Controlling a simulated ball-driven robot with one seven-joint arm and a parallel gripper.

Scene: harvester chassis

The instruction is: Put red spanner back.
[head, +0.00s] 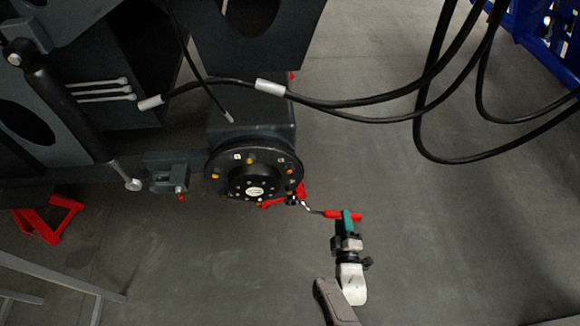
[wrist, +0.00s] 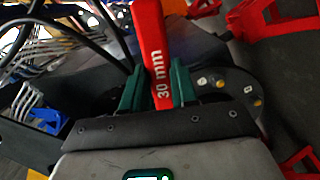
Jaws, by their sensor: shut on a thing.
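The red spanner (head: 331,213) is in my gripper (head: 347,217), in the open space right of the black round hub. Its grey metal end points left toward the hub and a red stand behind it; I cannot tell whether it touches anything. In the wrist view, the red handle (wrist: 152,42), marked "30 mm", stands between the two green fingers of my gripper (wrist: 158,84). The fingers are shut on it. The spanner's far end is out of the wrist view. I cannot pick out a holder for it.
The black hub (head: 222,168) with coloured dots sits at the chassis end. Black cables (head: 350,103) hang across the upper middle. Several silver rods (head: 100,90) lie at the left. A blue frame (head: 535,25) stands at the upper right. The grey floor at the right is clear.

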